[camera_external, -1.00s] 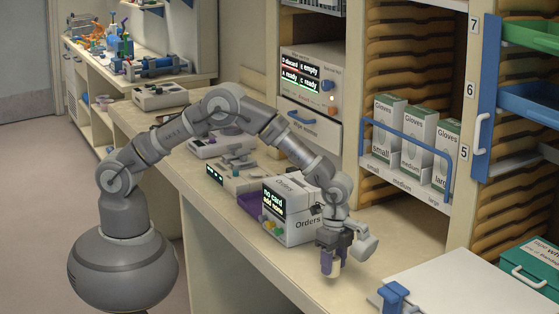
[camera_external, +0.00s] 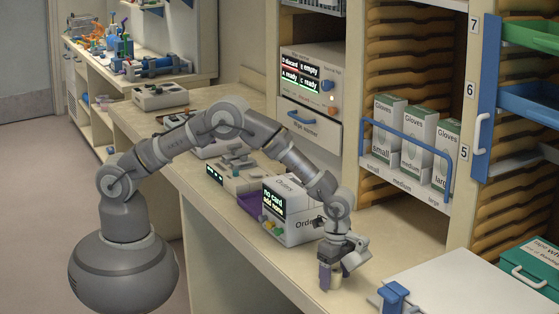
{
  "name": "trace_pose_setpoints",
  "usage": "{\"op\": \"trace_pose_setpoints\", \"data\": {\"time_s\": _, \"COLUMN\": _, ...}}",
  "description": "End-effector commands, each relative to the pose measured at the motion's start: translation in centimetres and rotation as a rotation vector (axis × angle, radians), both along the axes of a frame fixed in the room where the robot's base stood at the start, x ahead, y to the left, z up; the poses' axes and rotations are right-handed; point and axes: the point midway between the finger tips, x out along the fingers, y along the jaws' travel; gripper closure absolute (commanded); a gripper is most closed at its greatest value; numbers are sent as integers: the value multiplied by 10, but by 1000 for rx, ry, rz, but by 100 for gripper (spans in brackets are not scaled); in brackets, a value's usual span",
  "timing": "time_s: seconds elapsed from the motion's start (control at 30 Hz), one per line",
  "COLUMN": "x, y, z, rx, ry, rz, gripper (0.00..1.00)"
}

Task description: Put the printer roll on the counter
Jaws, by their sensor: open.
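My gripper (camera_external: 334,277) points down over the front part of the counter (camera_external: 395,236), just in front of the white Orders printer (camera_external: 294,224). Its purple-tipped fingers are open. A small cream cylinder, which looks like the printer roll (camera_external: 335,282), shows between the fingertips. It appears to be at the counter surface, though its lower edge is too small to be sure of contact. The fingers partly hide it.
A white board or lid (camera_external: 470,283) with a blue clamp (camera_external: 394,295) lies to the right. Glove boxes (camera_external: 418,145) stand behind a blue rail. A purple tray (camera_external: 251,203) and a keypad device (camera_external: 236,175) are left of the printer. Bare counter lies behind my gripper.

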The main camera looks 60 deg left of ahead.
Motion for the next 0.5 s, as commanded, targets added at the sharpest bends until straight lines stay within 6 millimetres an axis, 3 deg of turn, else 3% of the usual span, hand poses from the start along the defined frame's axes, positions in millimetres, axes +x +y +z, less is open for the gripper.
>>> {"op": "trace_pose_setpoints", "data": {"time_s": 0.23, "x": 1, "y": 0, "z": 18, "rx": -2, "ry": -1, "rz": 0, "gripper": 29}}
{"op": "trace_pose_setpoints", "data": {"time_s": 0.5, "x": 1, "y": 0, "z": 82, "rx": -2, "ry": -2, "rz": 0, "gripper": 29}}
